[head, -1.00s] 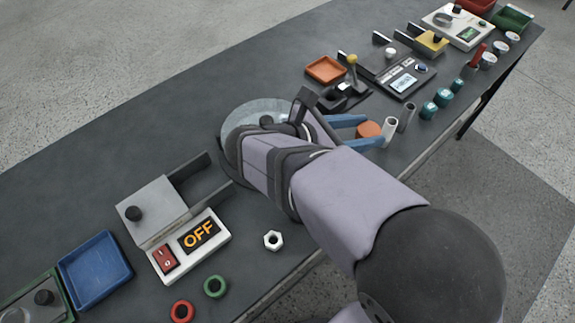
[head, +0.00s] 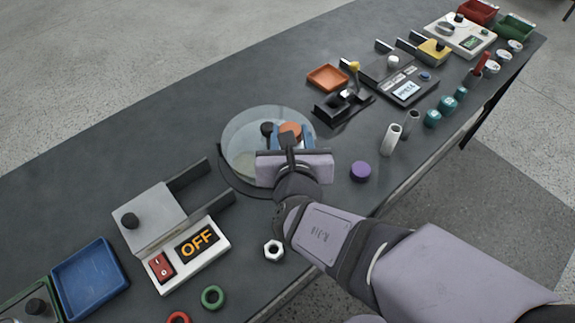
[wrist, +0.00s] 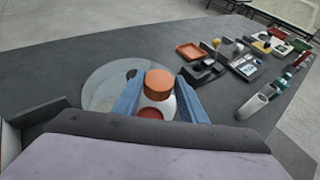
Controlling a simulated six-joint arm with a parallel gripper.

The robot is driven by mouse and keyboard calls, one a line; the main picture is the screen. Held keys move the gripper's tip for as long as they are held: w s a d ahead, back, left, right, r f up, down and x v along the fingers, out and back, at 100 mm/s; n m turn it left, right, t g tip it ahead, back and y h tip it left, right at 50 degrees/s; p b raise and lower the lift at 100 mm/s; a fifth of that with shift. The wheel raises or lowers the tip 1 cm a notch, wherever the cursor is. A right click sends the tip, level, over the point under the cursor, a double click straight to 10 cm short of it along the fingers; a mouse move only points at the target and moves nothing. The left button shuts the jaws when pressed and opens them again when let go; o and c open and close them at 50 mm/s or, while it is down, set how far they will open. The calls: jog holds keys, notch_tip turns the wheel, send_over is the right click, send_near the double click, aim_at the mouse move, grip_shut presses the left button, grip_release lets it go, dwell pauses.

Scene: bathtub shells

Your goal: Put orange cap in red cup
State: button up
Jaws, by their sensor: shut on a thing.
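My gripper (head: 290,137) has its blue fingers shut on the orange cap (head: 291,128), over the round translucent disc (head: 240,135). In the wrist view the orange cap (wrist: 157,84) sits between the two blue fingers of my gripper (wrist: 158,90). Just below the cap in that view is a white rounded thing with a red inside or top (wrist: 150,113); it may be the red cup, but I cannot tell. My gripper and arm hide part of the disc in the head view. I cannot tell the height of the cap above the disc.
A dark knob (head: 267,129) is beside the cap at the disc. A purple cap (head: 361,172) and grey tubes (head: 390,139) are to the right. A white box with an OFF display (head: 197,243) is left, and a hex nut (head: 273,249) is near the front edge.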

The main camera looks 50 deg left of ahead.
jog(key=shift+s+f, duration=0.3)
jog(key=shift+f, duration=0.05)
jog(key=shift+f+b, duration=0.35)
jog(key=shift+f, duration=4.6)
jog(key=shift+f+b, duration=0.35)
jog(key=shift+b, duration=0.1)
